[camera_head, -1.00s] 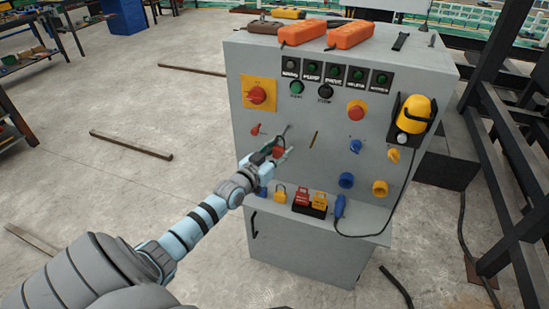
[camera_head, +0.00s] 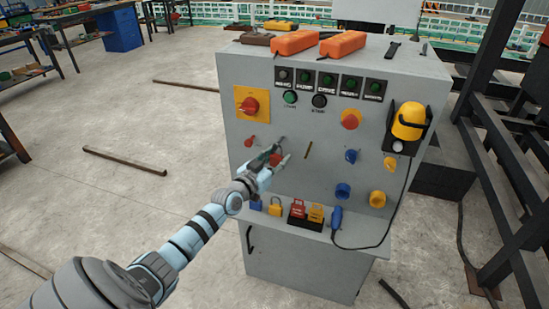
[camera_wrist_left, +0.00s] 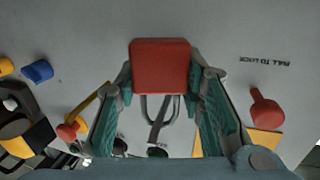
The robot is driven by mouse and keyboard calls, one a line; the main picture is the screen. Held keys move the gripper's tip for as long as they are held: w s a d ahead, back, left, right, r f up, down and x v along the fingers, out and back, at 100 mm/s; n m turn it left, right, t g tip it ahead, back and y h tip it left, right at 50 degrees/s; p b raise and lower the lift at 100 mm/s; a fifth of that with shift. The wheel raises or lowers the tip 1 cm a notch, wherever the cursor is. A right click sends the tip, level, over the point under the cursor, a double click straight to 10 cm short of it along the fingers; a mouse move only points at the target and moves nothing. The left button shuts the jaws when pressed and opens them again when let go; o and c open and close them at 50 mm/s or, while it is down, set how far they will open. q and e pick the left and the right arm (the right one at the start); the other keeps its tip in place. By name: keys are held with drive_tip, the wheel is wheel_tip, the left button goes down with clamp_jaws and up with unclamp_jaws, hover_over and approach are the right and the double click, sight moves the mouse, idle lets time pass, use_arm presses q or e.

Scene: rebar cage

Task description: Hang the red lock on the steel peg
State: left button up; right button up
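My left gripper (camera_head: 287,147) is in front of the grey cabinet's panel, its fingers on both sides of a red lock (camera_head: 275,160). In the left wrist view the lock's red body (camera_wrist_left: 160,65) sits between the fingertips, and its grey shackle (camera_wrist_left: 145,106) shows below the body. A narrow grey rod (camera_wrist_left: 157,128) appears in line with the shackle and looks like the steel peg; I cannot tell whether it is inside the loop. In the head view the fingers hide that spot. My right gripper is not in view.
A ledge below holds a yellow lock (camera_head: 275,206) and another red lock (camera_head: 298,207). Orange boxes (camera_head: 295,43) lie on top.

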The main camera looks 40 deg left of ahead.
use_arm(q)
drive_tip(key=o, duration=0.5)
wheel_tip(320, 180, up, 10)
drive_tip(key=shift+r, duration=0.1)
